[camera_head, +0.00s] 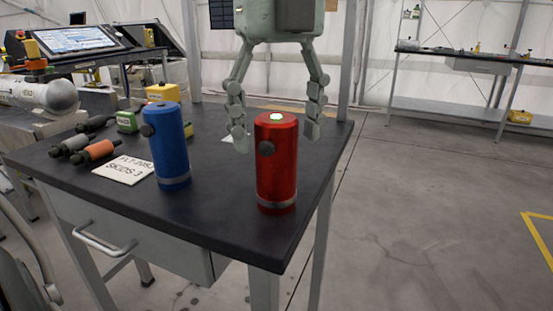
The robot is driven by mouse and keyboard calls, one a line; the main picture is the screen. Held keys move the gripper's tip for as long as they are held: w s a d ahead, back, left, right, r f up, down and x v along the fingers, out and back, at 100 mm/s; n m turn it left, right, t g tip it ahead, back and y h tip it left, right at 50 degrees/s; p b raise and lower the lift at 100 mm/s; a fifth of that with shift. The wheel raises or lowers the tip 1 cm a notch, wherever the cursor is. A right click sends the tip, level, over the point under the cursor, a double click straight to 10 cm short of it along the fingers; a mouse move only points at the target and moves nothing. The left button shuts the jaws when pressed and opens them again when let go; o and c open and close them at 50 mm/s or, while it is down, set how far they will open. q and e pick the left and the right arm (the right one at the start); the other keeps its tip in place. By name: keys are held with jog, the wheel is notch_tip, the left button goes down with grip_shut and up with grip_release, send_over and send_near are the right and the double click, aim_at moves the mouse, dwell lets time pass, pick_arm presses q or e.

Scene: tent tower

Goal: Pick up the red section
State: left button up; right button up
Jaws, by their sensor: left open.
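The red section (277,170) is an upright red cylinder with a grey band near its base, a dark round knob on its side and a bright greenish-white spot on top. It stands near the front right corner of the dark table. My left gripper (275,134) points down from above, open and empty. Its two fingers hang on the left and right of the red section's upper part, seemingly a little behind it; I cannot see contact. My right gripper is not in view.
A similar blue cylinder (169,147) stands to the left on the table (225,207). A white label card (124,169), an orange-and-grey tool (92,153) and a yellow box (163,92) lie farther left and back. The tabletop between the blue and red cylinders is clear.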

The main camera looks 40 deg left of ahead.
aim_at(277, 167)
pick_arm(q)
notch_tip(277, 167, down, 6)
jog(key=shift+a, duration=0.15)
jog(key=shift+r, duration=0.1)
grip_shut()
dwell(0.5)
